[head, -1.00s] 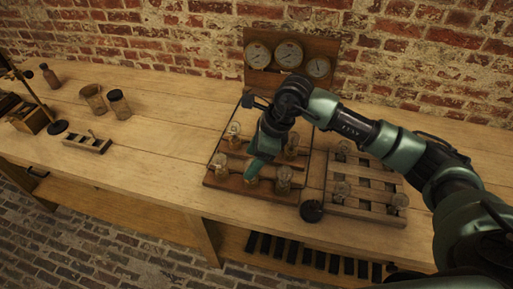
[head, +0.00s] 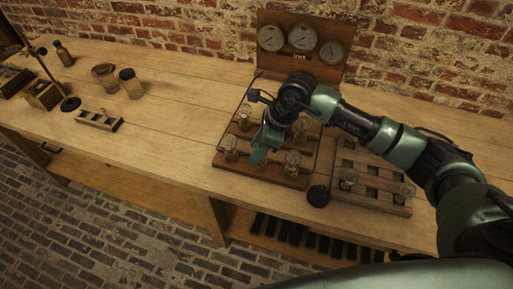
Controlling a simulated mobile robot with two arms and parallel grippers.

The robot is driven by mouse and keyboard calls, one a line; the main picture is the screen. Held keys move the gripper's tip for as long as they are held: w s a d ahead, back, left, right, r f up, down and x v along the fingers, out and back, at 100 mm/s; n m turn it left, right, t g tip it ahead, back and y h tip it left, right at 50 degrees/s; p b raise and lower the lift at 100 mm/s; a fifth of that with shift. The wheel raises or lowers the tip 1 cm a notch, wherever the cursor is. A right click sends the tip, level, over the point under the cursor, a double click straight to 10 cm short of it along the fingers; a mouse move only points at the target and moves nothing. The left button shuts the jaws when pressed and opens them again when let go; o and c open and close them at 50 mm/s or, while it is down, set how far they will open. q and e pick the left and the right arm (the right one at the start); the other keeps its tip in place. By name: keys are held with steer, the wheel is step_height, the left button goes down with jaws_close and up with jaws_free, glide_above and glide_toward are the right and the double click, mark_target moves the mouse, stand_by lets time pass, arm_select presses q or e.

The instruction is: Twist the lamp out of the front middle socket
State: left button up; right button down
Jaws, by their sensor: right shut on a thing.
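The wooden lamp board (head: 240,170) lies on the bench with glass lamps in its sockets. My right gripper (head: 258,158) comes down over the front middle socket and is shut on the lamp there, which is mostly hidden behind the fingers. I cannot tell whether that lamp is seated or lifted. The front left lamp (head: 230,148) and front right lamp (head: 292,162) stand on either side. A back left lamp (head: 244,113) and a back right lamp (head: 301,127) stand farther back. My left gripper is out of view.
A slotted wooden tray (head: 371,205) with glass lamps is to the right, with a dark round knob (head: 318,196) between it and the board. Gauges on a wooden panel (head: 271,38) stand behind. Jars (head: 131,84) and a small rack (head: 98,120) are left. Bare bench lies between.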

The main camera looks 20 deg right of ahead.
steer(key=shift+s+f+n+g+b, duration=0.1)
steer(key=shift+n+g+b, duration=0.35)
steer(key=shift+n+b, duration=0.7)
steer(key=shift+s+f+n+g+b, duration=0.1)
steer(key=shift+n+g+b, duration=0.35)
steer(key=shift+n+b, duration=0.65)
steer(key=shift+r+n+g+b, duration=0.1)
steer(key=shift+n+g+b, duration=0.3)
steer(key=shift+n, duration=0.35)
steer(key=shift+s, duration=0.1)
steer(key=shift+r, duration=0.1)
steer(key=shift+n+b, duration=0.7)
steer(key=shift+b, duration=0.05)
steer(key=shift+s+d+n+g+h+b, duration=0.15)
steer(key=shift+n+g+b, duration=0.35)
steer(key=shift+n+b, duration=0.6)
steer(key=shift+s+a+n+g+h+b, duration=0.15)
steer(key=shift+n+g+b, duration=0.35)
steer(key=shift+n+b, duration=0.6)
steer(key=shift+d+n, duration=0.1)
steer(key=shift+n, duration=0.3)
